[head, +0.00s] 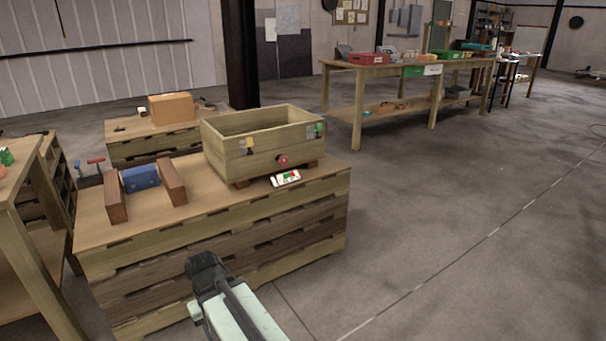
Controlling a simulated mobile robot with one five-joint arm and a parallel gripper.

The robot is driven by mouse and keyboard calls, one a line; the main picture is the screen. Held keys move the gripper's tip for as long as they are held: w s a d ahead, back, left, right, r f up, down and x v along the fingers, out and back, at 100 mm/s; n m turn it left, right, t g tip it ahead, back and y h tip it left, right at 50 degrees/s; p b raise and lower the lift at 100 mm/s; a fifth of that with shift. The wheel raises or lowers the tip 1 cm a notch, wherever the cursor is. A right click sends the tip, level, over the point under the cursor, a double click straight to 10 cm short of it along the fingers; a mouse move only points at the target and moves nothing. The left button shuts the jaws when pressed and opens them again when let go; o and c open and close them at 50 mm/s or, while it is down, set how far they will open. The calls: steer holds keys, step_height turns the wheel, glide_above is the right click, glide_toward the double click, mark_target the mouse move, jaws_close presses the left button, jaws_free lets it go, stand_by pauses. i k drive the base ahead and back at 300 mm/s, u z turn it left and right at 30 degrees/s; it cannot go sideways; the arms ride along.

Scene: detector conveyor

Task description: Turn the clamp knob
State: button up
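A small round red knob (283,161) sits low on the front face of an open wooden box (225,151). I cannot tell for certain that it is the clamp knob. My arm reaches in from the bottom of the head view. Its dark end, my gripper (204,264), is in front of the wooden stack, below and left of the red knob and apart from it. The fingers are too small and dark to tell whether they are open or shut. A red T-shaped handle (96,162) also shows at the left, behind the stack's edge.
The box stands on a stacked wooden platform (225,214). A small white card (286,178) with red and green marks lies below the knob. A blue block (141,177) sits between two brown blocks at the left. A table edge (20,185) is at far left. Floor at right is clear.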

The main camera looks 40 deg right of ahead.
mark_target(283, 160)
steer(key=u, duration=0.1)
steer(key=k, duration=0.3)
steer(key=z, duration=0.5)
steer(key=i, duration=1.55)
steer(key=u, duration=0.4)
